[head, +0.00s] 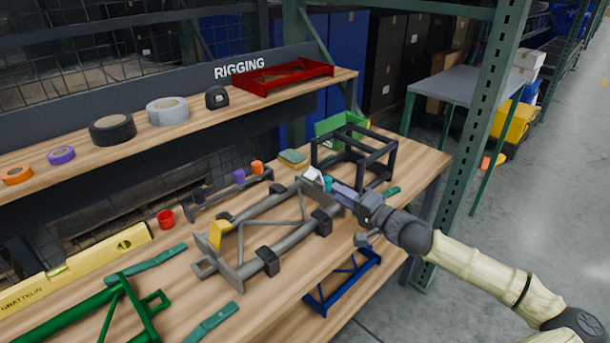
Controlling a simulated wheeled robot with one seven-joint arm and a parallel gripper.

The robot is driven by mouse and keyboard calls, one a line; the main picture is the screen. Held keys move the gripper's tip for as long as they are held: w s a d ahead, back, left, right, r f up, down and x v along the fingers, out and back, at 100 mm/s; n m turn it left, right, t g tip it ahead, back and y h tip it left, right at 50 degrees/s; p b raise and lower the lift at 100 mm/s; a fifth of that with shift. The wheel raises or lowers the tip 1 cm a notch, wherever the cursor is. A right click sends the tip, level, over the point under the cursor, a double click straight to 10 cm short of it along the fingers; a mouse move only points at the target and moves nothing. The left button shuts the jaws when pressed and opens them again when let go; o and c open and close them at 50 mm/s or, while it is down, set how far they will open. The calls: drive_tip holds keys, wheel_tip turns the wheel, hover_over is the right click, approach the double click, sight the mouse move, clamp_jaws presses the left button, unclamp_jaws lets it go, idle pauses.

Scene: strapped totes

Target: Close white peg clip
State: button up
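The white peg clip (312,177) sits at the far right end of a grey metal frame (283,200) on the wooden bench. It looks tilted up, but it is too small to tell whether it is open or closed. My gripper (331,185) reaches in from the right, its tip beside the white clip. I cannot tell whether they touch. A small teal part shows at the tip. The fingers are too small and too hidden to show whether they are open or shut. A yellow clip (217,233) stands at the near left end of the same frame.
A black frame (358,150) stands just behind my gripper. A blue frame (341,281) is below, at the front edge. A green frame (110,305) and a yellow level (90,262) lie left. A shelf (130,138) with tape rolls overhangs the back. A green post (478,130) rises right.

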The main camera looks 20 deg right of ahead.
sight(305, 174)
drive_tip(key=x, duration=1.3)
drive_tip(key=shift+w, duration=0.4)
drive_tip(key=shift+f, duration=0.1)
drive_tip(key=shift+a, duration=0.15)
clamp_jaws()
